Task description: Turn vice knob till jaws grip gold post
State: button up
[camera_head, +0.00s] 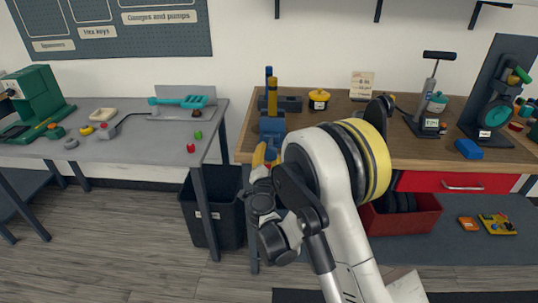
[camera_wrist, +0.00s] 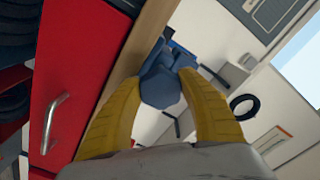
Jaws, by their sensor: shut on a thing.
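The blue vice (camera_head: 272,126) sits at the left front corner of the wooden bench. The gold post (camera_head: 272,98) stands upright at the vice's top; whether the jaws touch it is too small to tell. My gripper (camera_head: 264,156) is at the front of the vice, its yellow fingers pointing at it. In the wrist view the fingers of my gripper (camera_wrist: 160,98) are either side of the round blue-grey knob (camera_wrist: 160,88) and shut on it. Part of the blue vice (camera_wrist: 180,56) shows behind the knob. The gold post is not visible in the wrist view.
The wooden bench (camera_head: 345,108) carries a yellow-lidded pot (camera_head: 319,98) and a black-handled pump (camera_head: 432,95) to the right. A red drawer (camera_head: 440,182) is below. A black bin (camera_head: 222,215) stands left, beside a grey table (camera_head: 150,140). My arm hides part of the bench.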

jog(key=m, duration=0.7)
jog(key=shift+r, duration=0.15)
dwell(0.4)
jog(key=o, duration=1.2)
jog(key=s, duration=0.7)
jog(key=shift+s+a, duration=0.15)
jog(key=shift+s, duration=0.1)
